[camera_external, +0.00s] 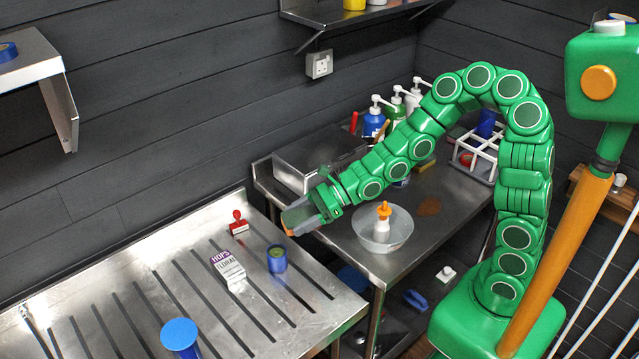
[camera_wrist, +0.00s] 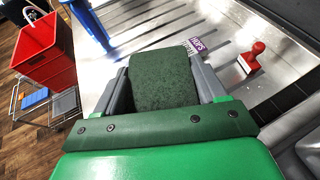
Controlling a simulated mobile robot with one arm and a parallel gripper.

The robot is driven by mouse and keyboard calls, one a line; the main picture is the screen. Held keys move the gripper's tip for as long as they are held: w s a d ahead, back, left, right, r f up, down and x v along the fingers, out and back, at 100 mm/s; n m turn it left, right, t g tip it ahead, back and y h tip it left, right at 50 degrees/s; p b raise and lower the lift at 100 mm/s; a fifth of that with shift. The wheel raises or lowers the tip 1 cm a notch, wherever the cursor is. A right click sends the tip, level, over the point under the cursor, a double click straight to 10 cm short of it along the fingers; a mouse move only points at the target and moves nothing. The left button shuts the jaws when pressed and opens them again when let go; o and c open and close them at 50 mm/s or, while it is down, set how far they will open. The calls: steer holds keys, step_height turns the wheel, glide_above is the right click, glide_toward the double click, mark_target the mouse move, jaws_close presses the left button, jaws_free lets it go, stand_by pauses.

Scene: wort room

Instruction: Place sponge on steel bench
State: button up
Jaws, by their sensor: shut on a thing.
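A dark green sponge (camera_wrist: 165,80) is held between the two grey fingers of my gripper (camera_wrist: 163,72) in the wrist view. In the outside view my gripper (camera_external: 303,214) hangs in the air near the right end of the slotted steel bench (camera_external: 130,250), close to the gap before the second steel bench (camera_external: 345,250). The sponge is mostly hidden by the fingers there. The slotted bench carries a hops carton (camera_external: 228,267), a blue cup (camera_external: 277,259), a red stamp (camera_external: 239,222) and a blue round-topped object (camera_external: 180,335).
A wall shelf (camera_external: 350,14) is above. The slotted bench has bare areas between its items. A red bin (camera_wrist: 40,50) stands beyond it.

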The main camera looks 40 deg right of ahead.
steer(key=w+d+r+m+t+h, duration=0.1)
steer(key=w+d+m+t+h, duration=0.1)
steer(key=w+d, duration=0.4)
steer(key=w+d+r+m+t+h, duration=0.2)
steer(key=w+d+m, duration=0.1)
steer(key=w+d, duration=0.3)
steer(key=w+d+r+m+t+h, duration=0.1)
steer(key=w+d+r+m+t, duration=0.1)
steer(key=w+d, duration=0.4)
steer(key=shift+w+d+r+m+t+h, duration=0.15)
steer(key=shift+d+m+t+h, duration=0.3)
steer(key=shift+d, duration=0.5)
steer(key=w+d+r+h, duration=0.1)
steer(key=d, duration=0.3)
steer(key=w+d+r+m, duration=0.1)
steer(key=w+d, duration=0.1)
steer(key=d, duration=0.2)
steer(key=w+d+m+t+h, duration=0.1)
steer(key=w+d, duration=0.1)
steer(key=d, duration=0.2)
steer(key=shift+d+r+m+h, duration=0.1)
steer(key=shift+r+m+h, duration=0.15)
steer(key=shift+r+h, duration=0.15)
steer(key=shift+d, duration=0.2)
steer(key=shift+r, duration=0.15)
